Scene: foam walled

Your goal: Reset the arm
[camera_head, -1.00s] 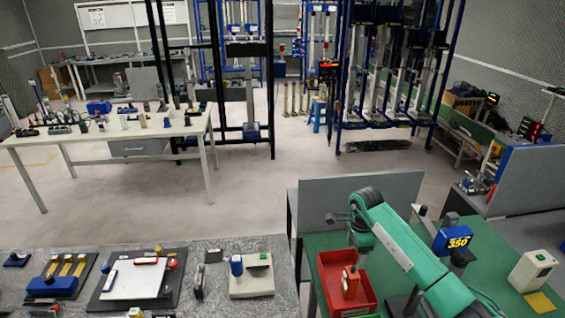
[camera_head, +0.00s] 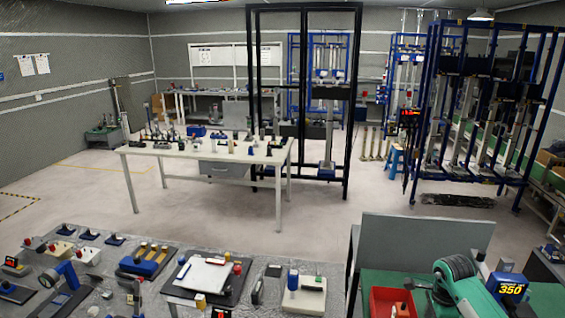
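A teal-green jointed arm (camera_head: 474,296) with a dark ribbed joint at its top shows at the bottom right, by the green bench. Its lower part is cut off by the picture edge. I cannot tell what it is fixed to. Neither of my grippers is in view.
The grey bench (camera_head: 140,248) with tools and a white board (camera_head: 203,274) spans the lower left. A red bin (camera_head: 380,301) and a blue box marked 350 (camera_head: 509,285) flank the teal arm. A grey panel (camera_head: 425,240) stands behind. Open floor (camera_head: 230,222) lies before the white table (camera_head: 215,155).

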